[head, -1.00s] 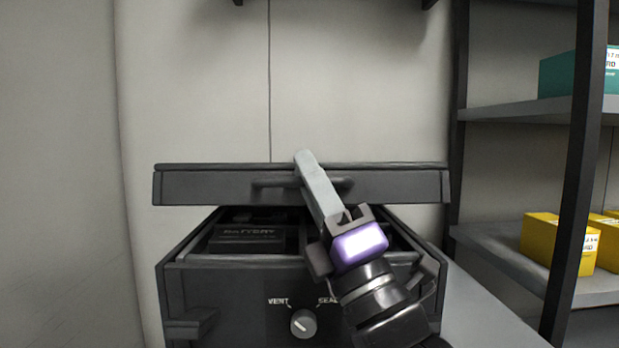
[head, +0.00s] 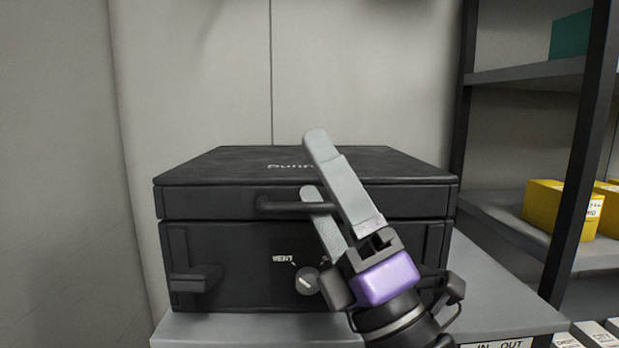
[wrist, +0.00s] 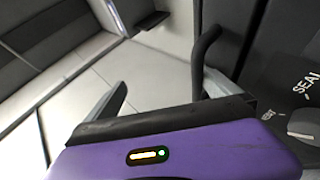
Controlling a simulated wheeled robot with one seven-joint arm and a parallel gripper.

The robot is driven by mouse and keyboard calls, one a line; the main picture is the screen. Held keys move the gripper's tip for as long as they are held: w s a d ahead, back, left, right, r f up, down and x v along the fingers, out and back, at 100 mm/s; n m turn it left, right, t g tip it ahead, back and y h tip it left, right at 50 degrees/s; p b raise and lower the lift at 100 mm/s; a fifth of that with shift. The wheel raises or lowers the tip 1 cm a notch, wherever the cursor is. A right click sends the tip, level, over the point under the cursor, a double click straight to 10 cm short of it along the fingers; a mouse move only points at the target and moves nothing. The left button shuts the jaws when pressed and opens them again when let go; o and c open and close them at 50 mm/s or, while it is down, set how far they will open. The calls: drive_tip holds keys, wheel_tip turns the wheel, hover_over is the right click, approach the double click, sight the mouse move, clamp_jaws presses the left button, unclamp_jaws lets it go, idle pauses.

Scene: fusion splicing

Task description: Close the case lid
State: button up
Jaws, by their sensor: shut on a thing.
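The black case (head: 235,265) stands on a grey surface. Its lid (head: 215,165) lies level over the body, with no clear gap along the front seam. The lid handle (head: 275,207) sticks out at the front. My gripper (head: 312,168) comes from the lower right and is shut on the handle, one finger above it and one below. In the wrist view the handle (wrist: 205,45) shows by the right finger. The fingers hide the handle's right part. The inside of the case is hidden.
A vent/seal knob (head: 307,281) is on the case front, partly behind my gripper. A latch (head: 192,279) sits at front left. Shelves (head: 535,75) with yellow boxes (head: 545,207) stand to the right. A wall is close behind the case.

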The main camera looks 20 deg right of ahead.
drive_tip(key=f+b, duration=0.2)
drive_tip(key=d+b, duration=0.1)
drive_tip(key=shift+s+f+b, duration=0.25)
drive_tip(key=shift+f+b, duration=0.05)
drive_tip(key=shift+f, duration=0.1)
drive_tip(key=shift+s+d+f+b, duration=0.35)
drive_tip(key=shift+s+d+b, duration=0.1)
drive_tip(key=shift+b, duration=0.15)
drive_tip(key=c, duration=1)
drive_tip(key=b, duration=0.6)
approach(330, 211)
drive_tip(key=shift+w+a+r, duration=0.35)
drive_tip(key=shift+w+r, duration=0.15)
drive_tip(key=shift+r, duration=0.2)
drive_tip(key=shift+w+a+r, duration=0.35)
drive_tip(key=shift+w+r, duration=0.1)
drive_tip(key=shift+r, duration=0.2)
